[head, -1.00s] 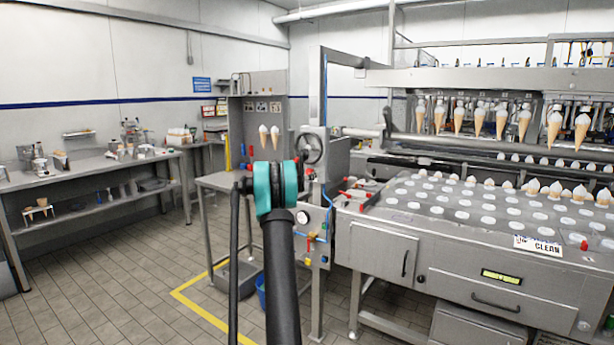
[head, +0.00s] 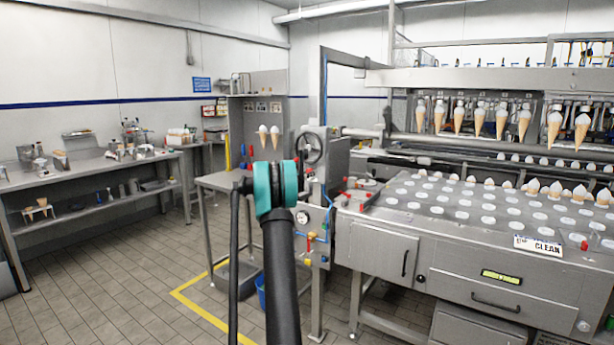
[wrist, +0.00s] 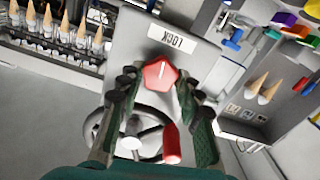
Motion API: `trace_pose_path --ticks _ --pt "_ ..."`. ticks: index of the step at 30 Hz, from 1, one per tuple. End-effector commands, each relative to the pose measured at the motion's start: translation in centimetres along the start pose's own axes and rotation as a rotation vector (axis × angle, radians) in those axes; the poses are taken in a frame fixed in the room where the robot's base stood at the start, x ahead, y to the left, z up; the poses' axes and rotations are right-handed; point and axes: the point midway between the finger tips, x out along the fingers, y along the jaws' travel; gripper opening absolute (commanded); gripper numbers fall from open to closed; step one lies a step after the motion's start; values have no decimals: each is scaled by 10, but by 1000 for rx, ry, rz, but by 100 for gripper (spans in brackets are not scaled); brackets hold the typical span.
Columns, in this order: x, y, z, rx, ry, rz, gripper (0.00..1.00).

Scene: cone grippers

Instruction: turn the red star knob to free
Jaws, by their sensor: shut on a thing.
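The red star knob (wrist: 160,76) shows in the wrist view, with a short white line on its face. The line points roughly towards a white plate reading LOCK (wrist: 172,39), which appears upside down just beyond the knob. My gripper (wrist: 158,79) has its dark green fingers on either side of the knob, shut on it, with the dark pads at its left and right edges. In the head view my arm's teal joint hides the gripper and the knob.
A handwheel (wrist: 131,137) with a red handle (wrist: 171,144) lies close beneath the fingers in the wrist view; the wheel also shows in the head view (head: 310,149). The cone machine (head: 470,250) stands at right. Floor at left is open.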

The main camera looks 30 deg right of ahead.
Motion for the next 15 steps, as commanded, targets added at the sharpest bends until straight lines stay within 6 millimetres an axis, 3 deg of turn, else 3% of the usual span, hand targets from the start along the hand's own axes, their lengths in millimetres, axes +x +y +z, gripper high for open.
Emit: trace_pose_path --ticks 15 --pt "0 0 0 -479 0 0 6"
